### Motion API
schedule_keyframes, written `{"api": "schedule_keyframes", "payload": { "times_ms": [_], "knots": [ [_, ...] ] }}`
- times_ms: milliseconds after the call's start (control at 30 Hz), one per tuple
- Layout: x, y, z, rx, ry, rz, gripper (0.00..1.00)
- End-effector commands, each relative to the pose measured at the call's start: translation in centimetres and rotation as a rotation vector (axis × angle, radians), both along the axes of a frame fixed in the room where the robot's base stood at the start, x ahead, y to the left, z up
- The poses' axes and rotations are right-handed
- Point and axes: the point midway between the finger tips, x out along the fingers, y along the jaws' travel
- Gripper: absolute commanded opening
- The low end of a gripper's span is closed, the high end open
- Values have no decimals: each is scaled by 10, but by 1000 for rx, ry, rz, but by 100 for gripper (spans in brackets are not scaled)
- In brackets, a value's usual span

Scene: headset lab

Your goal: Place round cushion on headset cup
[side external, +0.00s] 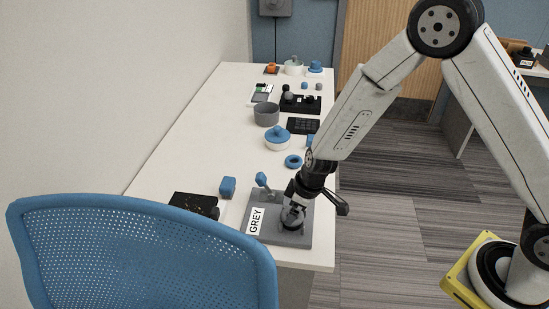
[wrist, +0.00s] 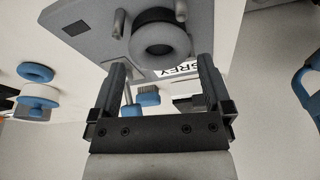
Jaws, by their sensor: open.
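A light grey round cushion (wrist: 160,45) shows in the wrist view as a ring with a dark hole. It sits against a dark round headset cup (wrist: 153,17) on the grey board (wrist: 90,35). In the side view the board (side external: 265,240) lies at the table's near end with a label reading GREY. My gripper (side external: 294,207) is low over the board and hides much of the cup and cushion there. In the wrist view my gripper (wrist: 162,65) has its two fingers wide apart, with the cushion just beyond the tips and nothing held. Whether the cushion is fully seated is unclear.
A blue ring (side external: 293,161) and a white pot with a blue lid (side external: 277,140) lie farther along the table. A blue block (side external: 228,187), a black tray (side external: 192,205) and a blue-tipped post (side external: 262,180) are near the board. A blue chair (side external: 140,250) stands in front.

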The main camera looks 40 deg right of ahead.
Motion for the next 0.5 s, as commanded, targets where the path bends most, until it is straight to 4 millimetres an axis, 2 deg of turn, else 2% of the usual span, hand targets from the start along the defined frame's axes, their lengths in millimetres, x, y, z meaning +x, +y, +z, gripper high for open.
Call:
{"api": "schedule_keyframes", "payload": {
  "times_ms": [500],
  "knots": [
    [-13,-8,55,1,-1,0,100]
  ]
}}
